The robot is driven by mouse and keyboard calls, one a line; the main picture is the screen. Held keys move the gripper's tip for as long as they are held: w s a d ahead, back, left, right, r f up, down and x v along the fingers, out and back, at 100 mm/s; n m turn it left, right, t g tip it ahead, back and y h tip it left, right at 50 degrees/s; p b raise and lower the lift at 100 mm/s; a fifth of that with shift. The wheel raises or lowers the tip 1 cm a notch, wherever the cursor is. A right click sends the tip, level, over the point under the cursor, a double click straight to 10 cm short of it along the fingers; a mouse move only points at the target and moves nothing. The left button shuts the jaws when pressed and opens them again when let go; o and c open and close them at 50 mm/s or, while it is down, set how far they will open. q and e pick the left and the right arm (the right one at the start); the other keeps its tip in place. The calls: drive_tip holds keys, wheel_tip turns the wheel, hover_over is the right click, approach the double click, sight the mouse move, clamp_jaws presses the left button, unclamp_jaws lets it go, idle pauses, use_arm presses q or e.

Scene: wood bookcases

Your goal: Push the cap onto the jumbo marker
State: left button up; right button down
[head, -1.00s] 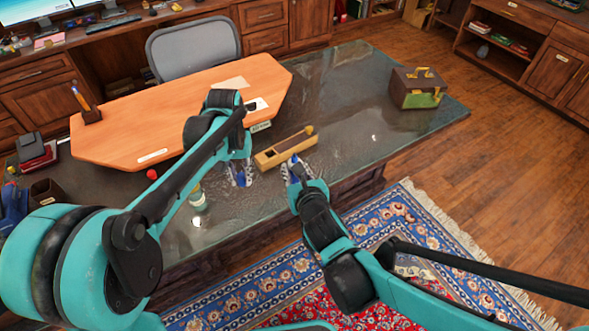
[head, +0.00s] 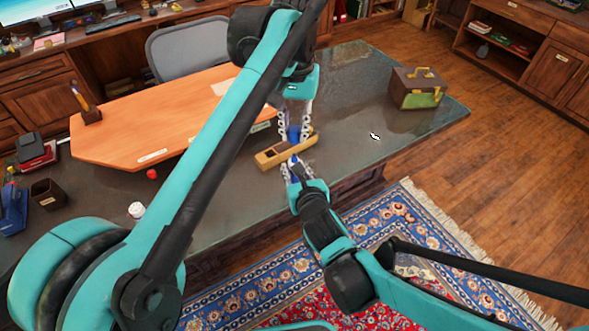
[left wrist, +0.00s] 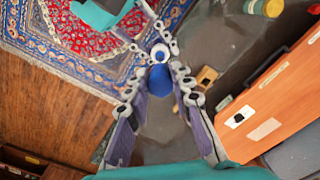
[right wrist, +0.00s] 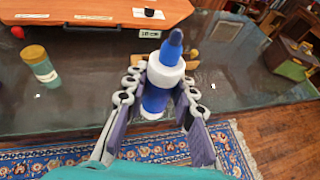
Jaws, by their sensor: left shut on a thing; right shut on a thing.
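The jumbo marker (right wrist: 154,100) stands upright in my right gripper (head: 292,168). It has a blue body, a white collar and a blue tip (right wrist: 175,40) that shows bare in the right wrist view. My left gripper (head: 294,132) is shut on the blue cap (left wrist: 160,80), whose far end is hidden. In the left wrist view the marker's white collar and tip (left wrist: 160,52) show just beyond the cap, apart in the picture. In the head view the left gripper is above and behind the right one. The left gripper is not seen in the right wrist view.
A jar with a yellow lid (right wrist: 42,68) stands to the left. An orange board (head: 130,130) covers the desk's left back. A case (head: 417,90) stands at the right.

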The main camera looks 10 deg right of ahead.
sight(294, 155)
use_arm(q)
drive_tip(key=shift+f, duration=2.05)
drive_tip(key=shift+f, duration=0.9)
drive_tip(key=shift+f, duration=0.55)
drive_tip(key=o, duration=0.8)
wheel_tip(294, 155, up, 12)
drive_tip(key=shift+f, duration=0.1)
